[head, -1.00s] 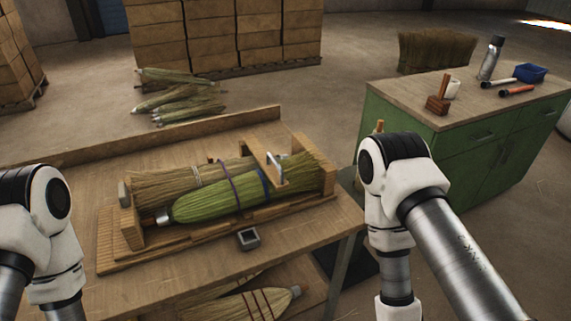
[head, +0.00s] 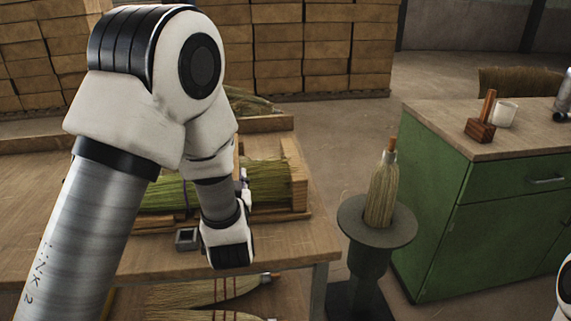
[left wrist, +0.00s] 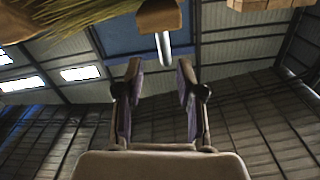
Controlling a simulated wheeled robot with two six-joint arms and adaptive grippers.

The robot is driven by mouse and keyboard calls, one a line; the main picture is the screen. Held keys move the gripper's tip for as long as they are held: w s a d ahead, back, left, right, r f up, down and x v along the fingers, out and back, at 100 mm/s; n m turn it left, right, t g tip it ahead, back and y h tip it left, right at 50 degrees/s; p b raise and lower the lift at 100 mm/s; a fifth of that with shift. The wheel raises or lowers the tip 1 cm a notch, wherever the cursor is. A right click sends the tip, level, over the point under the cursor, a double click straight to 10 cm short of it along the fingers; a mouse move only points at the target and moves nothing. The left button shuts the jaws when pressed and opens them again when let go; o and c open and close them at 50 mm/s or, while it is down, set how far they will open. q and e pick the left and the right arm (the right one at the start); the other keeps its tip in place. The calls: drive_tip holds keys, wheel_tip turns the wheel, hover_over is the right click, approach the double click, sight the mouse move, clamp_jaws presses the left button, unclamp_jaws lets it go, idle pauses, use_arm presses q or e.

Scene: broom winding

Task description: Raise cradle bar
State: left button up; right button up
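The cradle bar (left wrist: 160,18) shows in the left wrist view as a wooden end with a rounded metal pin (left wrist: 165,48) hanging from it. My left gripper (left wrist: 159,75) is open and points up, with the pin ahead of its fingertips and nothing between the fingers. In the head view the left gripper (head: 243,184) is small and partly hidden behind my left forearm, by the cradle's front side. My right gripper is out of view.
A small grey square holder (head: 187,238) sits on the table front. Right of the table, a broom (head: 382,193) stands upright on a round dark stand (head: 402,233). A green cabinet (head: 492,210) carries a wooden mallet (head: 482,128) and a white cup (head: 503,114).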

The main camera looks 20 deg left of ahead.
use_arm(q)
drive_tip(key=w+a, duration=0.2)
drive_tip(key=w+a+p, duration=0.1)
drive_tip(key=shift+w+a+r, duration=0.35)
drive_tip(key=w, duration=0.2)
drive_tip(key=w+a, duration=0.1)
drive_tip(key=shift+w+f, duration=0.1)
drive_tip(key=shift+f, duration=0.15)
drive_tip(key=shift+s+a+r, duration=0.1)
drive_tip(key=shift+s, duration=0.1)
clamp_jaws()
